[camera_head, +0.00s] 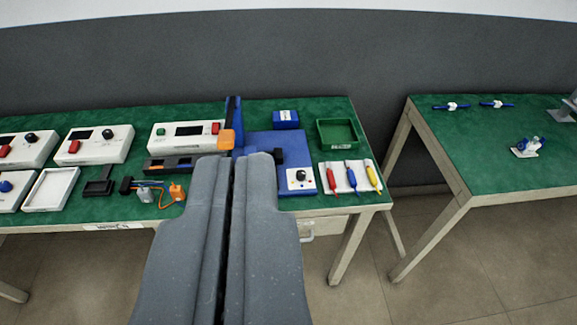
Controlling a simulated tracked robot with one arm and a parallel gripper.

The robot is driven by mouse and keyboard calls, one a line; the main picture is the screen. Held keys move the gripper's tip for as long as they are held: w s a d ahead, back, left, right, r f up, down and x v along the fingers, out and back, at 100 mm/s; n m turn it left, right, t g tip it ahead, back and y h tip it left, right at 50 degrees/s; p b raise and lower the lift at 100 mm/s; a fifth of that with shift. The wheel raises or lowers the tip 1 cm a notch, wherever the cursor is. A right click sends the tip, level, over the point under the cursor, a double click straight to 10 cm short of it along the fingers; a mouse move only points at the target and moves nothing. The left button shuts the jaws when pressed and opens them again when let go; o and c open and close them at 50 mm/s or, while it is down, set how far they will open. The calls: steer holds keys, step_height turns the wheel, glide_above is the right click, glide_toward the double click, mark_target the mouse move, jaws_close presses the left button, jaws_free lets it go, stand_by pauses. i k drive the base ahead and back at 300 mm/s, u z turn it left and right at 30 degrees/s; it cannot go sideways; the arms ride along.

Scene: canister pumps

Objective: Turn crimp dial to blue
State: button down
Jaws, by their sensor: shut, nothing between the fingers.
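The crimp dial (300,175) is a small dark knob on a white panel at the front of a blue machine (268,142). Small coloured marks sit around it, but they are too small to tell which one it points to. My gripper (237,160) is in the lower middle of the view, its two grey fingers shut with only a dark seam between them and nothing held. Its tips appear left of the dial and cover part of the blue machine's lower left side. The dial itself is in plain view and apart from the fingers.
Red, blue and yellow tools lie on a white holder (333,186) right of the dial. A green tray (337,133) and blue box (286,119) stand behind. White instruments (98,147) and an orange-cabled tool (176,192) are left. A second green-topped table (480,150) stands right, across a gap.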

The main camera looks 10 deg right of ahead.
mark_target(301, 174)
steer(key=u, duration=0.05)
steer(key=k, duration=0.6)
steer(key=z, duration=0.5)
steer(key=i, duration=1.65)
steer(key=u, duration=0.45)
